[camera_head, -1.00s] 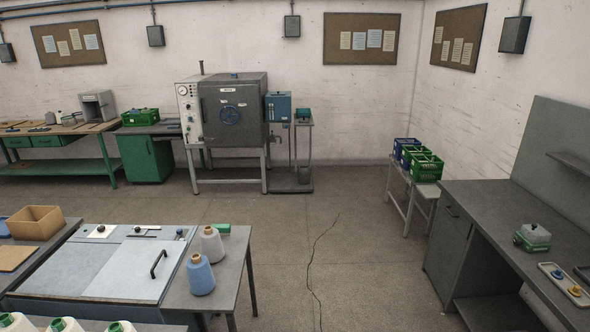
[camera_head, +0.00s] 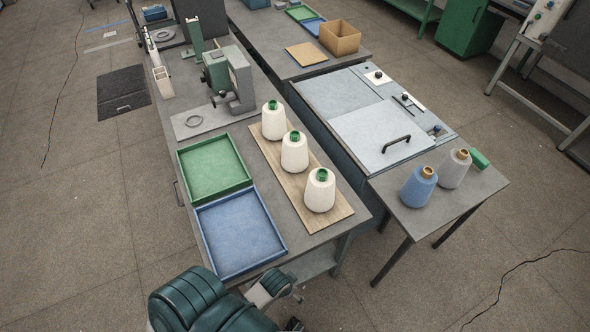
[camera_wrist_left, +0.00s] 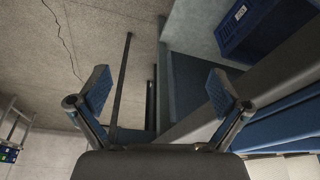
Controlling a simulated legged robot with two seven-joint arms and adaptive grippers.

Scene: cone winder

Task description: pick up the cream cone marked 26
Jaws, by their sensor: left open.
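Three cream cones with green tips stand upright in a row on a wooden board (camera_head: 262,150) in the head view: a far one (camera_head: 273,124), a middle one (camera_head: 294,155) and a near one (camera_head: 319,194). No number is readable on any of them, so I cannot tell which is marked 26. My left gripper is open and empty in the left wrist view (camera_wrist_left: 160,92), its two fingers apart above floor and table legs. In the head view my arm shows at the bottom, short of the table's near edge. My right gripper is not in view.
A green tray (camera_head: 214,168) and a blue tray (camera_head: 240,232) lie left of the board. A grey-green device (camera_head: 238,80) stands behind. A blue cone (camera_head: 418,188) and a grey cone (camera_head: 455,169) stand on the side table. A blue crate (camera_wrist_left: 262,28) shows in the wrist view.

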